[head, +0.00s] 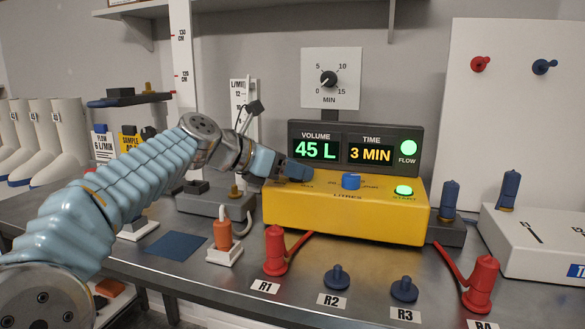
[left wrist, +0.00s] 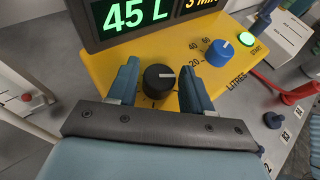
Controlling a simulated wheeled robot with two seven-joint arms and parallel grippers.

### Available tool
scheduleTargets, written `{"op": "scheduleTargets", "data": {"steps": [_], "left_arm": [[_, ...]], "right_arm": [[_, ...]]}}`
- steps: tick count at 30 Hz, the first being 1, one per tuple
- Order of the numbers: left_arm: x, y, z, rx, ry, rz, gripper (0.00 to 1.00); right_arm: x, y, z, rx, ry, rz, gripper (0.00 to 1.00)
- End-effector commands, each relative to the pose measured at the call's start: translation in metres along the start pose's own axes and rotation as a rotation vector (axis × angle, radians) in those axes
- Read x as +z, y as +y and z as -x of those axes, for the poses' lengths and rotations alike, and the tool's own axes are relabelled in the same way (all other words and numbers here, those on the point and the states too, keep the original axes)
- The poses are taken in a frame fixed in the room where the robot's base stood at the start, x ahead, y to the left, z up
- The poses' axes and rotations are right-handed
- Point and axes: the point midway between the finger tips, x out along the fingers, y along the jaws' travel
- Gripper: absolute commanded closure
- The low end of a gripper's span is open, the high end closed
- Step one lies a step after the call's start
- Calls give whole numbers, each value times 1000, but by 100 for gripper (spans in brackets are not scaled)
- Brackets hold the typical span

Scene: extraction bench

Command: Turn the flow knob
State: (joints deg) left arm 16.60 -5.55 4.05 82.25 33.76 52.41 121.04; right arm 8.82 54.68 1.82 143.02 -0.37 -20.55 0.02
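A black knob with a pale pointer line (left wrist: 159,78) sits on the top left part of the yellow unit (head: 340,215). I take it for the flow knob; its label is hidden. In the head view my gripper covers this knob. My left gripper (left wrist: 160,86) has its two blue fingers either side of the knob, with small gaps showing, so it looks open around it. In the head view the left gripper (head: 294,170) is over the unit's left end. The display (head: 355,148) reads 45 L and 3 MIN, with a green FLOW light (head: 407,148). My right gripper is not in view.
A blue litres knob (head: 351,181) and a lit green start button (head: 403,190) are to the right on the unit. A flow tube (head: 240,115) stands behind my arm. A card (head: 104,143) reads FLOW 6 L/MIN. Red plugs (head: 275,252) stand in front.

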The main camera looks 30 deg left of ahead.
Motion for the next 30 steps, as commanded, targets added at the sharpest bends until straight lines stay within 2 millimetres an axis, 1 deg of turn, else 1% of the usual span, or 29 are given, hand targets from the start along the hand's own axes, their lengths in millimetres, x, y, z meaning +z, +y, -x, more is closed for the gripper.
{"op": "scheduleTargets", "data": {"steps": [1, 6, 8, 17, 30], "left_arm": [[0, 0, 0, 0, 0, 0, 58], [0, 0, 0, 0, 0, 0, 84], [0, 0, 0, 0, 0, 0, 93], [0, -1, 1, 45, 0, 16, 93], [0, -4, 1, 309, 0, 122, 93]], "right_arm": [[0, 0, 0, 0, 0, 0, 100], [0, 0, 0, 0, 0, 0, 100], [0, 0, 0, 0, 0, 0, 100], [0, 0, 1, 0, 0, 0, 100], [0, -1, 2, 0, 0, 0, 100]]}}
